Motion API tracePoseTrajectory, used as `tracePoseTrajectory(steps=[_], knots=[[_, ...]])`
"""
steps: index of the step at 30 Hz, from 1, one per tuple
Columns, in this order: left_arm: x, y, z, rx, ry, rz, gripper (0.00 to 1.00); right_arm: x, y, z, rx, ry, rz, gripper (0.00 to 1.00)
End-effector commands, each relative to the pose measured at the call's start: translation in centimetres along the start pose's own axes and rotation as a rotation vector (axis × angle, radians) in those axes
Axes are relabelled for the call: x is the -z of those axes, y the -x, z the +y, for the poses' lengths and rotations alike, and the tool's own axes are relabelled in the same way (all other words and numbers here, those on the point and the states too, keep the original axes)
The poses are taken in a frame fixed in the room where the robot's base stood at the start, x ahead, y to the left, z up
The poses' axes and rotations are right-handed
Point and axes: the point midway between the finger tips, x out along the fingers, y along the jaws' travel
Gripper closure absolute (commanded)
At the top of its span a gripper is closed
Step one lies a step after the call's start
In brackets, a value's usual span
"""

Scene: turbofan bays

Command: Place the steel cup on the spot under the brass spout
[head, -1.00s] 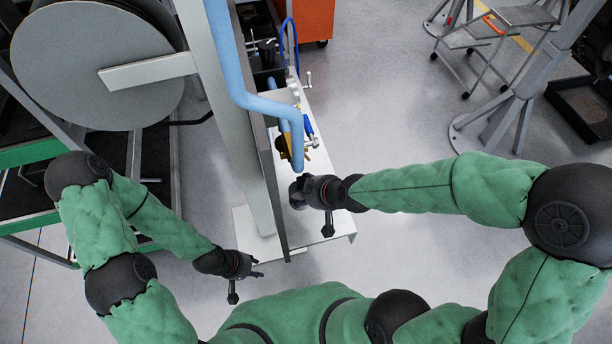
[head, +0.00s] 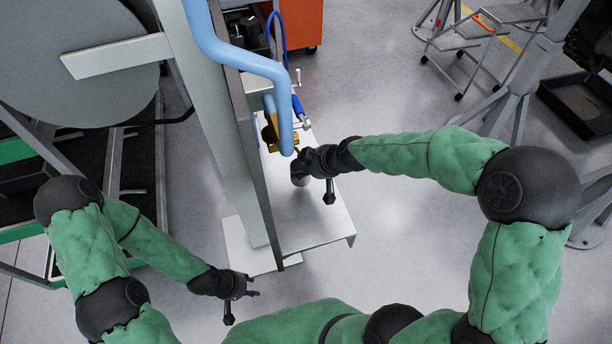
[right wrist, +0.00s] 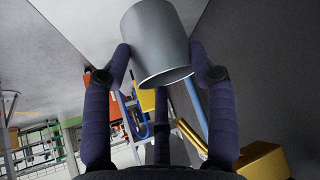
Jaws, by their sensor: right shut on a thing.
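The steel cup (head: 299,173) is a plain grey cylinder. In the head view my right gripper (head: 311,162) partly hides the cup, over the metal bench just below the lower end of the blue pipe. The brass spout (head: 296,151) is beside the pipe, partly hidden by it; a brass part (right wrist: 262,162) also shows at the lower right of the wrist view. The spot under the spout cannot be made out. My left gripper (head: 252,286) is empty, its fingers apart.
The light blue pipe (head: 285,118) hangs close to the cup. A tall grey post (head: 222,130) stands left of the bench (head: 318,222), whose front part is bare. A blue-handled valve (head: 297,106) lies behind. Open floor is to the right.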

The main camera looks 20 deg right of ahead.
Motion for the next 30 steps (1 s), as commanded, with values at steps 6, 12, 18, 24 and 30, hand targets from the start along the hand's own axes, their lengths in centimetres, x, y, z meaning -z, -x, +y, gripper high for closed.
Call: tracePoseTrajectory(steps=[6, 12, 18, 24, 30], knots=[[0.1, -1.7, -0.6, 0.000, 0.000, 0.000, 0.60, -1.5, -2.5, 0.7, 0.000, -0.003, -0.001, 0.75], [0.1, -2.2, -0.8, 0.000, 0.000, 0.000, 0.60, -2.2, -3.4, 0.7, -0.002, 0.000, 0.001, 0.75], [0.1, -2.1, -0.7, 0.000, 0.000, 0.000, 0.60, -2.1, -3.3, 0.7, -0.001, 0.000, 0.001, 0.75], [0.1, -2.4, -0.9, 0.000, 0.000, 0.000, 0.60, -2.3, -3.5, 0.6, 0.000, -0.001, 0.000, 0.34], [0.1, -2.3, -0.8, 0.000, 0.000, 0.000, 0.60, -2.3, -3.5, 0.6, 0.000, -0.001, 0.000, 0.18]])
